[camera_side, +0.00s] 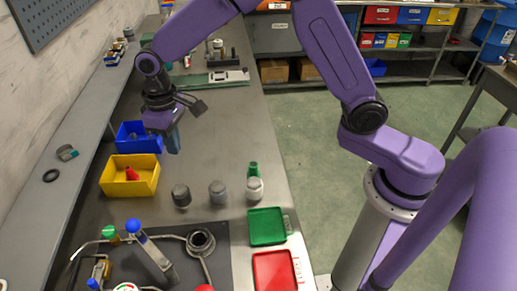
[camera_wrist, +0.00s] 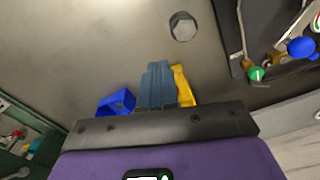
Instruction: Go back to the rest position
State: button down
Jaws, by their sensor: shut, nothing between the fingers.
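My gripper (camera_side: 173,142) hangs from my purple arm above the bench in the side view, just right of the blue bin. Its blue-grey fingers are together with nothing between them. In the wrist view the shut fingers (camera_wrist: 157,82) stand in the middle. They partly hide the yellow bin (camera_wrist: 184,86), and the blue bin (camera_wrist: 116,103) is to their left. In the side view the blue bin (camera_side: 131,137) stands behind the yellow bin (camera_side: 143,187), which has a red piece (camera_side: 132,174) in it.
Grey-topped cylinders (camera_side: 217,192) stand in a row on the bench. A green tray (camera_side: 267,227) and a red tray (camera_side: 273,271) lie at the front right. A blue-topped lever (camera_side: 133,227) and a pipe ring (camera_side: 201,241) are at the front. The bench between bins and cylinders is clear.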

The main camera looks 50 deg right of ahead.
jog(key=s+d+r+n, duration=0.1)
jog(key=s+d+n, duration=0.1)
jog(key=s+d, duration=0.4)
jog(key=s+d+r+n, duration=0.2)
jog(key=s+d, duration=0.4)
jog(key=s, duration=0.7)
jog(key=s+d+r+n, duration=0.1)
jog(key=s+d+n, duration=0.2)
jog(key=s+d, duration=0.3)
jog(key=s, duration=0.4)
jog(key=shift+s+r, duration=0.15)
jog(key=shift+r, duration=0.2)
